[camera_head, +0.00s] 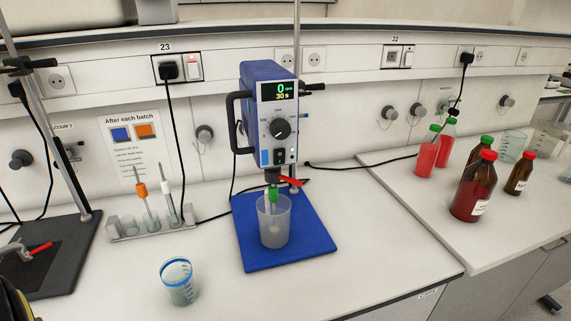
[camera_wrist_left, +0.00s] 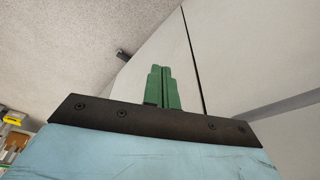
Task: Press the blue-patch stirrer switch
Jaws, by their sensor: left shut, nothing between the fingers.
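The blue stirrer (camera_head: 268,72) stands upright at the middle of the bench in the head view. Its lit display (camera_head: 281,90) reads 0 rpm and 30 s. A black switch (camera_head: 280,157) sits low on its front panel, with a light blue patch (camera_head: 265,157) just left of it. My left gripper (camera_wrist_left: 163,72) shows in the left wrist view, its green fingers shut with nothing between them, against a plain pale background. It cannot be made out in the head view, so its distance to the switch is unclear. My right gripper is not in view.
A beaker (camera_head: 274,236) stands under the stirrer on the blue base (camera_head: 312,242). A blue-rimmed beaker (camera_head: 180,283) stands in front, left of it. A probe rack (camera_head: 128,231) is to the left. Bottles (camera_head: 471,190) stand on the right bench. The front right bench is clear.

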